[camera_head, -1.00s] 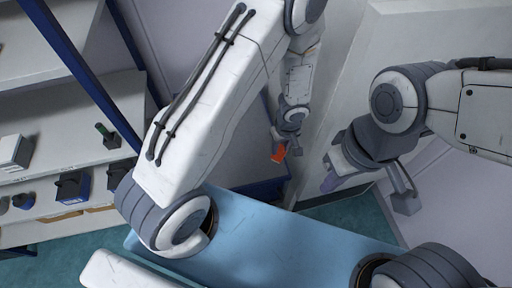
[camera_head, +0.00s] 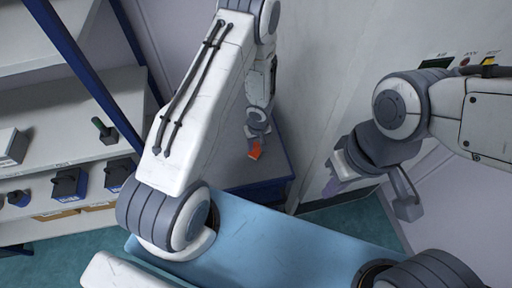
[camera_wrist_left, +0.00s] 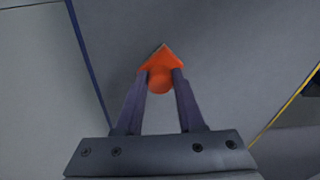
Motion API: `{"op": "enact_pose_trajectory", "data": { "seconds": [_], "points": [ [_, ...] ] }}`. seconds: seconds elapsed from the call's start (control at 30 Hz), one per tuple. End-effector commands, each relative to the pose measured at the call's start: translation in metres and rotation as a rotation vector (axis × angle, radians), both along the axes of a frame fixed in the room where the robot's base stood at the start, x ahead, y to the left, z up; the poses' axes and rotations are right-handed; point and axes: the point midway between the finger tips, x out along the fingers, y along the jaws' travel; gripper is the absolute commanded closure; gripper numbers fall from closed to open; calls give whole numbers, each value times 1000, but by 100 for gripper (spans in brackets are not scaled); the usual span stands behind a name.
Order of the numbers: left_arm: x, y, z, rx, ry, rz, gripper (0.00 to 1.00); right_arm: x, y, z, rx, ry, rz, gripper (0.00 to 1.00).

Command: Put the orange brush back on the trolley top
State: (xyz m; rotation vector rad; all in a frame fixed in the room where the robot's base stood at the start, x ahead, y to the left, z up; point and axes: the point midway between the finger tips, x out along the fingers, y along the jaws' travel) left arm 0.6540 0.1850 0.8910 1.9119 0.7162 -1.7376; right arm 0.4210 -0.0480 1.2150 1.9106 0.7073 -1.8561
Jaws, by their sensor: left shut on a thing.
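The orange brush (camera_head: 254,152) is held at the tip of my left gripper (camera_head: 257,141), over the grey trolley top (camera_head: 275,165) with its blue frame. In the left wrist view the brush (camera_wrist_left: 160,70) sits between the two dark fingers of my left gripper (camera_wrist_left: 161,84), which are shut on it. The grey surface (camera_wrist_left: 225,45) lies behind it; I cannot tell how large the gap is. My right gripper (camera_head: 338,184) hangs at the right, apart from the brush; its finger opening cannot be made out.
A light machine cabinet (camera_head: 330,80) with a small panel rises to the right of the trolley.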

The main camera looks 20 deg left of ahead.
Motion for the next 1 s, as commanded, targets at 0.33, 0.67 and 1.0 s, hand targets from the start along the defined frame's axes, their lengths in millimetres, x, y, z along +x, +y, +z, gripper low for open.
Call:
{"op": "enact_pose_trajectory", "data": {
  "seconds": [0.33,0.67,1.0],
  "points": [
    [0,0,-3,0,0,0,100,0,0,-3,0,0,0,100],
    [0,0,-3,0,0,0,33,0,0,-3,0,0,0,100],
    [-1,-2,23,0,-1,1,33,0,0,16,0,0,2,100]
  ]
}}
